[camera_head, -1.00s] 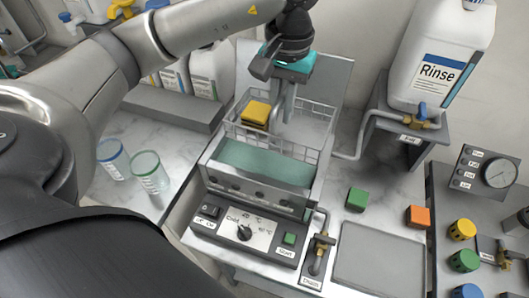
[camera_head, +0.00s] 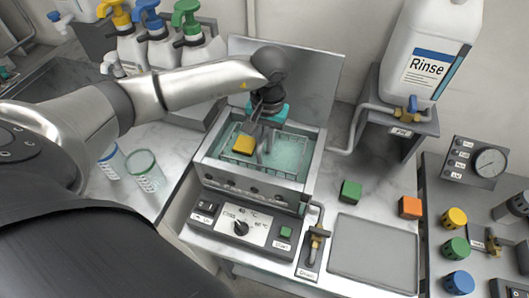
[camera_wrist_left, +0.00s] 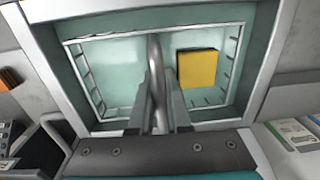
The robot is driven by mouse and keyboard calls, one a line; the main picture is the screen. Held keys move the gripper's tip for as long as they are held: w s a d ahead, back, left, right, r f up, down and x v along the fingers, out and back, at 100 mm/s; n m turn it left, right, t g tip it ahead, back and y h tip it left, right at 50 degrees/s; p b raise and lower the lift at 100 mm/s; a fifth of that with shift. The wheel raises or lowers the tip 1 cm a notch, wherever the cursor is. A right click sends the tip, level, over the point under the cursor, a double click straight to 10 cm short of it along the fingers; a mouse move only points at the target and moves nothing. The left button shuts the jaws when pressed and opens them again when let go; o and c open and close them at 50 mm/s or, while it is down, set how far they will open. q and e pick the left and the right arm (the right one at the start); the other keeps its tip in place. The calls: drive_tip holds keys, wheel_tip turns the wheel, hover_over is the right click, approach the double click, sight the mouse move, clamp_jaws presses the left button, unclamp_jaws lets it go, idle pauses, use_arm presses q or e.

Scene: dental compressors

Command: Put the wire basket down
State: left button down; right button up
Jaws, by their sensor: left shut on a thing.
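The wire basket (camera_head: 285,154) sits low inside the open tank of the cleaning bath (camera_head: 250,183), in pale green liquid. In the left wrist view the basket's wire rim (camera_wrist_left: 83,75) shows within the tank walls. A yellow block (camera_head: 267,144) lies in the basket, and it also shows in the left wrist view (camera_wrist_left: 197,68). My left gripper (camera_wrist_left: 158,125) is shut on the basket's upright handle (camera_wrist_left: 155,85), above the tank. Whether the basket touches the tank floor cannot be told. My right gripper is not in view.
A grey tray (camera_head: 374,252), a green block (camera_head: 350,191) and an orange block (camera_head: 410,207) lie right of the bath. A Rinse container (camera_head: 430,55) stands on a shelf behind them. Two clear cups (camera_head: 145,171) and several pump bottles (camera_head: 158,42) are at left.

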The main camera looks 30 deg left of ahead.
sight(264, 156)
use_arm(q)
wheel_tip(264, 156, down, 4)
drive_tip(key=shift+f, duration=0.2)
drive_tip(key=c, duration=0.9)
unclamp_jaws()
drive_tip(key=shift+r, duration=0.15)
drive_tip(key=r, duration=1.1)
drive_tip(key=shift+d+r, duration=0.25)
drive_tip(key=shift+r, duration=0.1)
